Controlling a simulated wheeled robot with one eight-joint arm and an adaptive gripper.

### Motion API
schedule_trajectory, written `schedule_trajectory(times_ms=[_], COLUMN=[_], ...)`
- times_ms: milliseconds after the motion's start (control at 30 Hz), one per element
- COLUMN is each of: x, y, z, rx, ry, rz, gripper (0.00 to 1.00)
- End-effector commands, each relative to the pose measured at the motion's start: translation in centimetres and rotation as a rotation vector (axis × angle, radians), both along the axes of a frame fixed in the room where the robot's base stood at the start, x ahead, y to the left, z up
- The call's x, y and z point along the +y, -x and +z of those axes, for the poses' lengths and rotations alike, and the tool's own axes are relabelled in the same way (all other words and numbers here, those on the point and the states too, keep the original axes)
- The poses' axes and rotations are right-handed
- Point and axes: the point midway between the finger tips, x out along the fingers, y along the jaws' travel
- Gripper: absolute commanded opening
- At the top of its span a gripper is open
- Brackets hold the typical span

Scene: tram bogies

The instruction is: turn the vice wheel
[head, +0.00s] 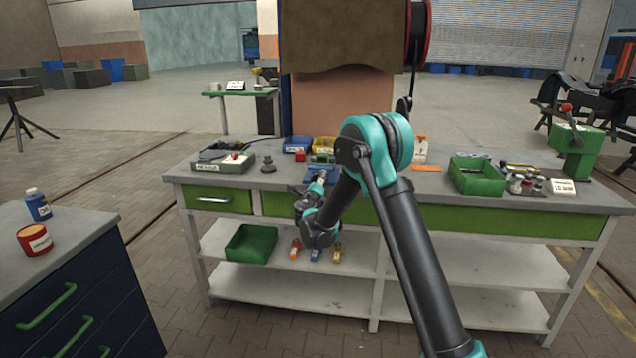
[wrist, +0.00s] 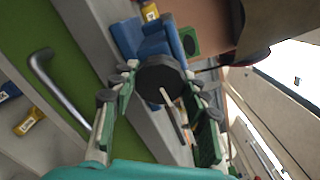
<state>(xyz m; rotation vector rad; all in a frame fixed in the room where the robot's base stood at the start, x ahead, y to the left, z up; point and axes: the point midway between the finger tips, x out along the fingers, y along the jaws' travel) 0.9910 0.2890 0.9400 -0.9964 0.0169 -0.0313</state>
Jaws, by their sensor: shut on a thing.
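The vice wheel is a dark round disc (wrist: 160,76) in the middle of the wrist view, with a thin pale-tipped handle (wrist: 170,108) sticking out from its face. The blue vice (wrist: 146,38) is behind it; in the head view the vice (head: 322,173) sits at the bench's front edge. My gripper (wrist: 161,84) has one finger at each side of the wheel's rim and is shut on it. In the head view my gripper (head: 316,192) is at the front of the vice, and I cannot make out the wheel there.
The workbench (head: 270,180) has green drawers, one with a metal handle (wrist: 55,90) near my gripper. A green bin (head: 477,176) stands on top at the right. Another green bin (head: 250,243) and several small bottles (head: 316,254) are on the shelf below.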

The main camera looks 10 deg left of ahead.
Motion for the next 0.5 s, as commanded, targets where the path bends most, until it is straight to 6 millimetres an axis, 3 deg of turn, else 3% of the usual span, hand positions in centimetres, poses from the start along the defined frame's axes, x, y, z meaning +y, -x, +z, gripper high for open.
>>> schedule_trajectory(times_ms=[500], x=[-0.02], y=[0.1], z=[-0.07], rx=[0.011], ry=[0.368], rz=[-0.001], gripper=[0.16])
